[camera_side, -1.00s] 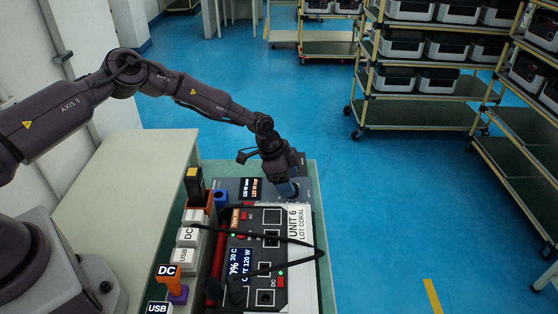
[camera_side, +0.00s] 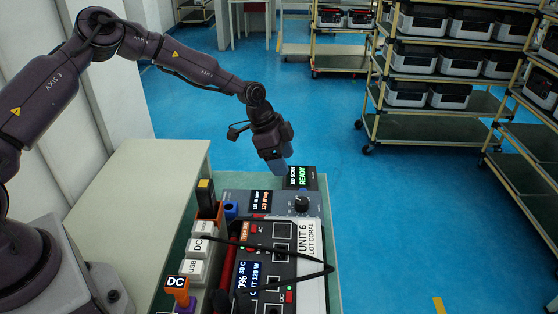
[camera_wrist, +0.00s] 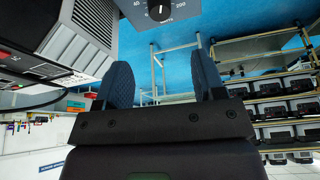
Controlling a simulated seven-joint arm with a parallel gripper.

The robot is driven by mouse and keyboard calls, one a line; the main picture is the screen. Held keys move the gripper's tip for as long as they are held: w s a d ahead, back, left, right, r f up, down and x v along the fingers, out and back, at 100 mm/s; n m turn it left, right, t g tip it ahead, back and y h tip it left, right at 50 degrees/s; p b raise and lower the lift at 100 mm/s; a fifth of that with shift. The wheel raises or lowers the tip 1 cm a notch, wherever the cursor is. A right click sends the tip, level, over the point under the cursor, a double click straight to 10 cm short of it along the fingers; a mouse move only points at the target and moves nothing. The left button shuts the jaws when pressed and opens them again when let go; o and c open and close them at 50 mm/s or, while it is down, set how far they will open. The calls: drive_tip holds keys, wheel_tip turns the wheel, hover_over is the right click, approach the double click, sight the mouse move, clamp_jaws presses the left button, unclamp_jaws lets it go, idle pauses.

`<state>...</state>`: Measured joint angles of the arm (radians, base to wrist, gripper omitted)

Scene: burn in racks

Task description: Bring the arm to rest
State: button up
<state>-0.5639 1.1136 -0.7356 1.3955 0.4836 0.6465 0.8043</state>
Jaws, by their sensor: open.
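My gripper (camera_side: 279,167) is in the air above the far end of the bench, just left of a small screen reading "NO SCAN READY" (camera_side: 300,177). In the wrist view my gripper (camera_wrist: 165,80) shows two blue fingers spread apart with nothing between them. Below and nearer is a grey box with a black dial (camera_side: 301,203); the dial also shows in the wrist view (camera_wrist: 160,10). The unit labelled "UNIT 6 LOT CORAL" (camera_side: 311,270) lies in front of it with a black cable across it. My gripper looks clear of these things.
Left of the unit stand white connector blocks labelled DC (camera_side: 198,247) and USB, an orange DC plug (camera_side: 177,283) and a black and yellow piece (camera_side: 206,195). A bare pale bench (camera_side: 130,220) lies further left. Shelves of units (camera_side: 430,90) stand on the blue floor behind.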

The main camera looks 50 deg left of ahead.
drive_tip(key=s+r+n+t+y, duration=0.1)
drive_tip(key=s+r+n, duration=0.4)
drive_tip(key=s+r, duration=0.8)
drive_tip(key=s+r+n+t+y, duration=0.2)
drive_tip(key=s+r+n, duration=0.3)
drive_tip(key=s+r, duration=0.8)
drive_tip(key=s, duration=0.7)
drive_tip(key=shift+d+r+n+y, duration=0.2)
drive_tip(key=shift+n+y, duration=0.1)
drive_tip(key=shift+n, duration=0.1)
drive_tip(key=shift+s, duration=0.1)
idle(0.8)
